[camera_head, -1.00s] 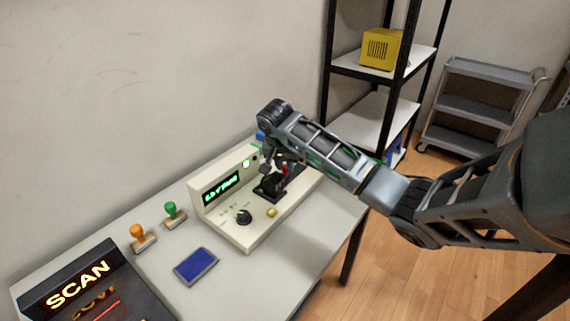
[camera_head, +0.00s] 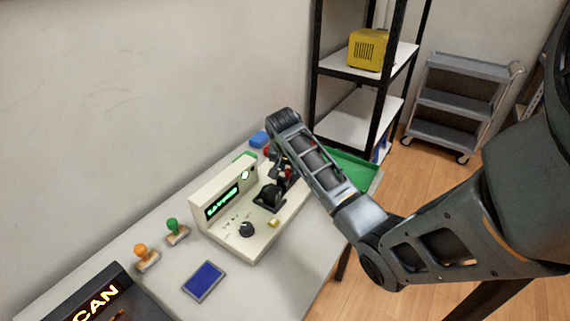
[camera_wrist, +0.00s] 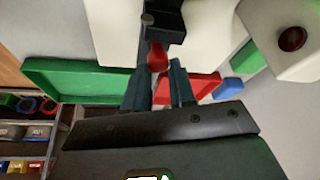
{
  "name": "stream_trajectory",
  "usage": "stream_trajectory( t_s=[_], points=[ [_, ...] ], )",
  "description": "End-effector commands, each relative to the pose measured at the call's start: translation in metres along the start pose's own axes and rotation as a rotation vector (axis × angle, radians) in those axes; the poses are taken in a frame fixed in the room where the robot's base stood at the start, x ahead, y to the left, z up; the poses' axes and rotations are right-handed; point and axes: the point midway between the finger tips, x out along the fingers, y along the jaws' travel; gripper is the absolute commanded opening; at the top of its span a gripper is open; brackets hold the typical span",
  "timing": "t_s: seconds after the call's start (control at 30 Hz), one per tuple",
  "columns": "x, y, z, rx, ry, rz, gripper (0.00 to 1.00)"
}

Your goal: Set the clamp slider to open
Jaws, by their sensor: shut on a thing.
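The cream tester (camera_head: 235,235) stands on the table with a lit green display and a black knob. Its black clamp (camera_head: 270,197) is on the right part of its top. The red clamp slider (camera_wrist: 157,57) shows in the wrist view beside the black clamp body (camera_wrist: 163,22), between my fingertips. My gripper (camera_wrist: 160,76) is shut on this red part. In the head view my gripper (camera_head: 281,172) is over the clamp, and my arm partly hides it. I cannot read the slider's setting.
A green tray (camera_head: 355,168) lies behind my arm, and a blue block (camera_head: 259,138) is at the table's back. Two stamps, orange (camera_head: 147,257) and green (camera_head: 177,231), and a blue pad (camera_head: 203,281) are left of the tester. A shelf rack (camera_head: 350,110) stands beyond.

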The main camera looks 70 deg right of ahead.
Motion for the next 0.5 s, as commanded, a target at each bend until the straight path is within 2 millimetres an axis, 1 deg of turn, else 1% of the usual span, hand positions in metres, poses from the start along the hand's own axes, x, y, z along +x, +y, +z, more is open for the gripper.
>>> stream_trajectory(
  t_s=[0.13, 0.17, 0.4, 0.5],
  points=[
    [0.0032, -0.0016, 0.0038, -0.003, -0.005, -0.002, 0.00],
    [0.0035, -0.0015, 0.0041, -0.003, -0.005, -0.002, 0.26],
    [0.0039, 0.0002, 0.0040, 0.000, -0.007, 0.002, 0.49],
    [0.0038, 0.0006, 0.0038, 0.000, -0.007, 0.003, 0.49]
  ],
)
